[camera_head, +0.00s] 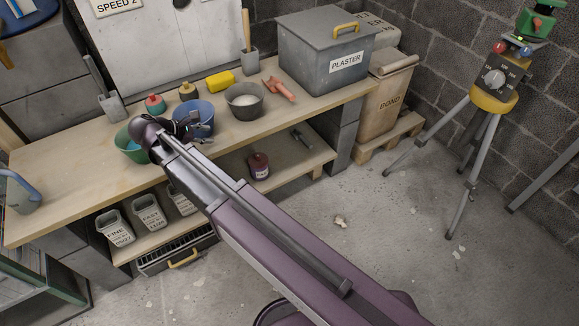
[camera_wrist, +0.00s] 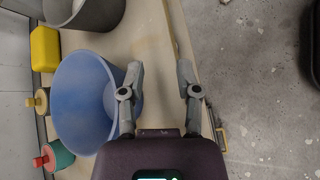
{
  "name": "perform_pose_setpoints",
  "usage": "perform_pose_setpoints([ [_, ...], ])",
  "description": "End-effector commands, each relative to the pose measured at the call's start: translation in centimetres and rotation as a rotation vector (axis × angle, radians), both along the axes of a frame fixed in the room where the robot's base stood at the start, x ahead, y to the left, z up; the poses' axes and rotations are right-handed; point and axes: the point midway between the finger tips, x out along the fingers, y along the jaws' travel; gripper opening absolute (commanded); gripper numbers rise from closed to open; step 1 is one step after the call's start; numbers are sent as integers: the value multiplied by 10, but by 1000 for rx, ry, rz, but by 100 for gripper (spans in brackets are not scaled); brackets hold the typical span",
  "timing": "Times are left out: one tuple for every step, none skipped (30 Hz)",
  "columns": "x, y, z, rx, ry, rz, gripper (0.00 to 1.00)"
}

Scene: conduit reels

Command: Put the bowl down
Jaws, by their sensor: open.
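A blue bowl (camera_head: 207,108) stands upright on the workbench (camera_head: 65,190), near its front edge. In the wrist view the blue bowl (camera_wrist: 80,100) lies left of centre, empty as far as I can see. My gripper (camera_wrist: 160,70) is open.
A yellow sponge (camera_head: 220,80), a red-lidded pot (camera_head: 155,104) and an ochre-lidded pot (camera_head: 187,91) stand behind the bowls. A grey plaster bin (camera_head: 310,60) fills the bench's right end. A tripod (camera_head: 470,115) stands on the floor at right.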

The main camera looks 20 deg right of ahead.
Motion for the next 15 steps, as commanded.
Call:
perform_pose_setpoints([
  [-7,-22,-6,52,-12,-54,43],
  [-9,-32,-10,84,-21,-86,43],
  [-12,-44,-15,126,-32,-128,43],
  [-15,-54,-18,156,-41,-162,43],
  [-18,-62,-22,187,-50,-195,43],
  [-22,-74,-26,228,-62,-240,43],
  [-25,-82,-30,257,-71,-275,43],
  [-28,-90,-33,287,-81,-311,43],
  [-32,-100,-37,326,-93,-357,43],
  [-36,-108,-40,356,-103,-393,43],
  [-40,-115,-42,385,-112,-431,43],
  [-45,-124,-46,422,-125,-480,43],
  [-49,-131,-48,450,-135,-518,43],
  [-53,-138,-51,478,-145,-558,43],
  [-59,-146,-54,515,-157,-609,43],
])
